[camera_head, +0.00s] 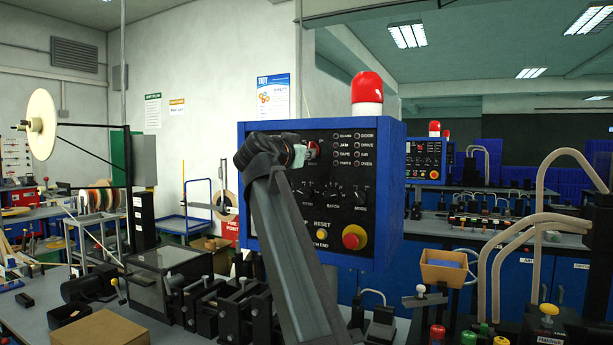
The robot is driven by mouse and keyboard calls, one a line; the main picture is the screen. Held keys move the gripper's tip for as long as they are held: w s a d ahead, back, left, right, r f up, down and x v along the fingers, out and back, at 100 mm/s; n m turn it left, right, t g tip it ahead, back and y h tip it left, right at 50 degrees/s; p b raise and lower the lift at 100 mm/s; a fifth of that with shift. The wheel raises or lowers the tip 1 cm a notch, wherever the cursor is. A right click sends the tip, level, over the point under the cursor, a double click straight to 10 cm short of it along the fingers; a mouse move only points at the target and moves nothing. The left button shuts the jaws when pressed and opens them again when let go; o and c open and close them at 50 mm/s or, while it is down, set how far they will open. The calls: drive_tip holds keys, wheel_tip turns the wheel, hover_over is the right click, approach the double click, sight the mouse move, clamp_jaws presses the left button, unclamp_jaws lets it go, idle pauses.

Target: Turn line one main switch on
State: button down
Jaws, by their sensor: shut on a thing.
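The blue control box (391,225) with a black front panel stands in the middle of the camera_head view, with a red beacon on top.
On the panel are indicator lamps (357,150), a row of black knobs (333,192), a yellow reset button (322,234) and a red emergency stop (353,238). Below are a cardboard box (92,329) and black machine parts (235,312). Curved beige hoses (535,222) rise at the right.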

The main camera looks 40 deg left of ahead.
drive_tip(key=shift+a+m+b, duration=0.15)
drive_tip(key=shift+m+b, duration=3.05)
drive_tip(key=shift+b, duration=0.65)
drive_tip(key=shift+r, duration=0.15)
drive_tip(key=c, duration=1.2)
unclamp_jaws()
drive_tip(key=v, duration=1.2)
